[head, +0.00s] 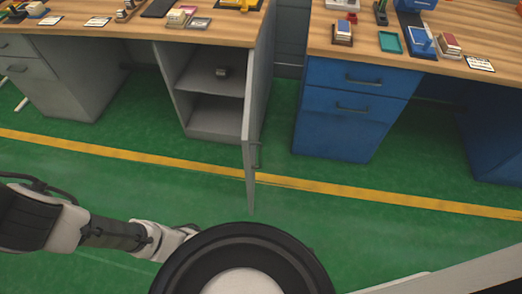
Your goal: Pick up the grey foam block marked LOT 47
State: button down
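A small grey block (221,72) sits on the upper shelf inside the open grey cabinet (189,85). It has a lighter patch on it, but it is too small to read any LOT 47 marking or to tell if it is foam. My arm reaches in from the lower left, well short of the cabinet. Its far end goes out of sight behind a round black and white part of my own body, so my gripper is not visible.
The cabinet's grey door (249,150) stands open, jutting toward me. Wooden worktops (110,35) carry several small items and cards. A blue drawer unit (345,110) stands to the right. Green floor (150,165) with a yellow line (110,152) is clear before the cabinet.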

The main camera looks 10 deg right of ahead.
aim_at(222, 71)
jog(key=k+l+u, duration=0.1)
jog(key=l, duration=0.3)
jog(key=k+l+u, duration=0.1)
jog(key=l, duration=0.35)
jog(key=k+l+u, duration=0.1)
jog(key=k+l, duration=0.15)
jog(key=l, duration=0.15)
jog(key=i+j+z, duration=0.1)
jog(key=z, duration=0.65)
jog(key=j+z, duration=0.95)
jog(key=j, duration=0.35)
jog(key=k+j+z, duration=0.15)
jog(key=j, duration=0.4)
jog(key=k+j, duration=0.1)
jog(key=j, duration=0.4)
jog(key=j+z, duration=0.15)
jog(key=j, duration=0.35)
jog(key=k+j, duration=0.15)
jog(key=j, duration=0.35)
jog(key=k+j+z, duration=0.15)
jog(key=j, duration=0.35)
